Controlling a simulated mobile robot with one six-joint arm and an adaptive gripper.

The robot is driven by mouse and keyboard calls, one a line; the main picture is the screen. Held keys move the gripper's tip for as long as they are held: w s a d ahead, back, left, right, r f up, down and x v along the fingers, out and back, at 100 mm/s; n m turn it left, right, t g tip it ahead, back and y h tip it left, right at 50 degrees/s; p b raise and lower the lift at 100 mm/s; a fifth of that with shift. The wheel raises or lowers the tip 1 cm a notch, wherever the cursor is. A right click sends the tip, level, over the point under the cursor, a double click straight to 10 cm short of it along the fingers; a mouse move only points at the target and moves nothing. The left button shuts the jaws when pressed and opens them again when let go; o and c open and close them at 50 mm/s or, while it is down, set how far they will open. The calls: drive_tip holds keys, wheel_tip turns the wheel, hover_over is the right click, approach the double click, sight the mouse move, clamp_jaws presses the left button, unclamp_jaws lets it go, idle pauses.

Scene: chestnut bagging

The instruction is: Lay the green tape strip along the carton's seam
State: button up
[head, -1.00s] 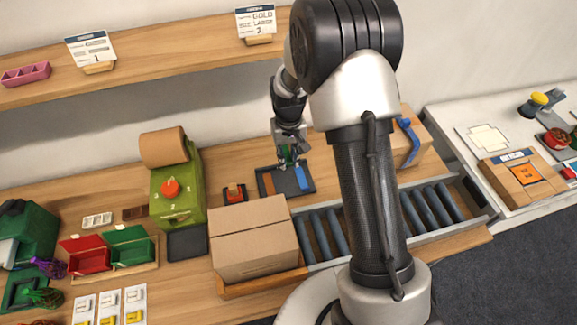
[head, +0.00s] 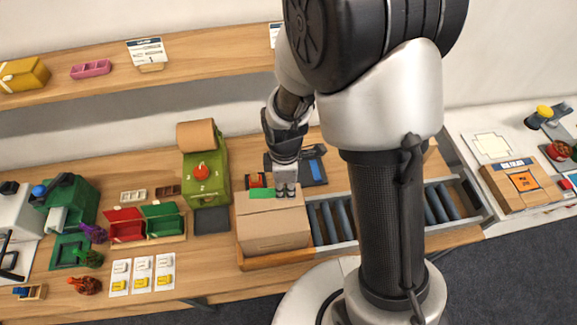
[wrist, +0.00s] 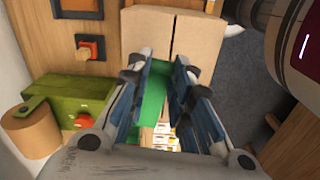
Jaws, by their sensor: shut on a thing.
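The brown carton (head: 274,236) is closed, and its top seam runs across it in the head view. It also shows in the wrist view (wrist: 195,42), with the seam between two flaps. My gripper (head: 286,190) is over the carton's top, shut on the green tape strip (head: 261,193). In the wrist view the strip (wrist: 153,97) lies between the fingers of my gripper (wrist: 165,75), beside the left one. The strip sticks out to the left in the head view, close to the seam. I cannot tell whether it touches the cardboard.
A dark tray (head: 319,174) with a blue strip stands behind the carton, partly hidden by my arm. A green machine (head: 206,180) with a brown roll stands to the left. A roller conveyor (head: 337,222) runs to the right of the carton.

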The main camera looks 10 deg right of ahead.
sight(285, 203)
drive_tip(key=shift+n, duration=0.8)
drive_tip(key=shift+s+a+f+b, duration=0.1)
drive_tip(key=shift+s+f+b, duration=0.15)
drive_tip(key=shift+f+b, duration=0.65)
drive_tip(key=shift+s+a+f+b, duration=0.1)
drive_tip(key=shift+s+f+b, duration=0.2)
drive_tip(key=shift+f+b, duration=0.6)
drive_tip(key=shift+s+a+f+b, duration=0.1)
drive_tip(key=shift+s+f+b, duration=0.15)
drive_tip(key=shift+f+b, duration=0.65)
drive_tip(key=shift+f, duration=0.3)
drive_tip(key=o, duration=0.7)
drive_tip(key=shift+r, duration=0.1)
